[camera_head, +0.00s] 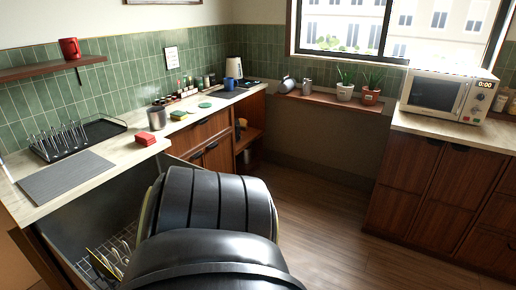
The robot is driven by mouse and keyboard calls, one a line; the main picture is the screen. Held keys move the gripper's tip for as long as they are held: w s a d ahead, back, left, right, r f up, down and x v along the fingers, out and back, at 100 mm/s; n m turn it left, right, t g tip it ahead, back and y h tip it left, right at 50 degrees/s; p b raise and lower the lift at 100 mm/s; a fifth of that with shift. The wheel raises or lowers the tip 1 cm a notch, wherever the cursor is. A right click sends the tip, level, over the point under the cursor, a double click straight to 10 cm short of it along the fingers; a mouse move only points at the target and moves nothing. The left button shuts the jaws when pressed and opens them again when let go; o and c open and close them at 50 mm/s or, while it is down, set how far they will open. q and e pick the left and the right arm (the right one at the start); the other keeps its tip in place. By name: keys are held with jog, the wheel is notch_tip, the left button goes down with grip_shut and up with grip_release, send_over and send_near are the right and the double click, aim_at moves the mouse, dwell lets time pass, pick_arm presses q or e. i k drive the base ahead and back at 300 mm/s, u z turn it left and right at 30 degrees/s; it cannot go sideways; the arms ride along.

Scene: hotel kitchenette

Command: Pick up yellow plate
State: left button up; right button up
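Thin yellow plate-like edges (104,264) stand in the wire rack (78,262) of an open dishwasher at the lower left. A pale yellowish curved rim (147,212) also shows just left of my black arm; I cannot tell whether it is a plate. My large black arm links fill the lower middle and hide part of the rack. Neither gripper is visible, so I cannot see whether either one touches a plate.
The left counter holds a grey mat (65,177), a black drying rack (78,140), a metal cup (157,118) and red sponges (145,138). A microwave (447,94) stands on the right counter. The wooden floor (330,225) in the middle is clear.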

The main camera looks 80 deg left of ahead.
aim_at(95, 262)
jog(key=u, duration=1.45)
